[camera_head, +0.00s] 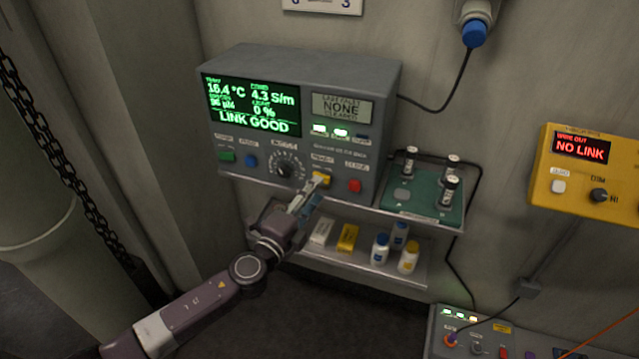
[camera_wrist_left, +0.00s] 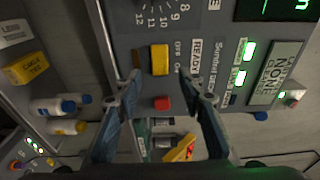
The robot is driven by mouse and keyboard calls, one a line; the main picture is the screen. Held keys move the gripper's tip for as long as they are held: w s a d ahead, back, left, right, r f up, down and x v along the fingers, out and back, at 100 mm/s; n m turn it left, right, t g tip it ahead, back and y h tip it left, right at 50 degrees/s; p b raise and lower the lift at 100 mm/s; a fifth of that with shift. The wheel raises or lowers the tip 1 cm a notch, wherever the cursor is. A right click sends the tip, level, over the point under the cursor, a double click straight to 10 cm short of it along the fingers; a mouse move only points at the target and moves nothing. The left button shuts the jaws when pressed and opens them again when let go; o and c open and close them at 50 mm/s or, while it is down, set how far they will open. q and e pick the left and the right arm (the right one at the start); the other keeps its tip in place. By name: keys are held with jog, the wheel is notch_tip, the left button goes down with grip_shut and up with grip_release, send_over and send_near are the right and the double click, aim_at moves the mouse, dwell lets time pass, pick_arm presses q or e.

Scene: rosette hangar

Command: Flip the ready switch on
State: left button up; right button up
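The ready switch (camera_wrist_left: 160,60) is a yellow block on the grey console's front, beside a READY label with OFF and ON marks. I cannot tell which way it is set. In the head view the switch (camera_head: 322,179) is partly covered by my left gripper (camera_head: 312,191). In the left wrist view my left gripper (camera_wrist_left: 159,82) is open and empty. Its fingertips are on either side of the switch's near end, and I cannot tell if they touch it. My right gripper is in neither view.
A red button (camera_head: 354,186) is close right of the switch, and a dial (camera_head: 286,165) is left. The console screen (camera_head: 253,106) reads LINK GOOD. A shelf (camera_head: 400,277) with bottles and boxes is below. A green board (camera_head: 425,193) with vials stands right.

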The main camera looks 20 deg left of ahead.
aim_at(325, 180)
pick_arm(q)
jog(key=shift+w+d, duration=0.15)
jog(key=shift+w, duration=0.8)
jog(key=shift+w+d, duration=0.15)
jog(key=shift+w, duration=0.75)
grip_shut()
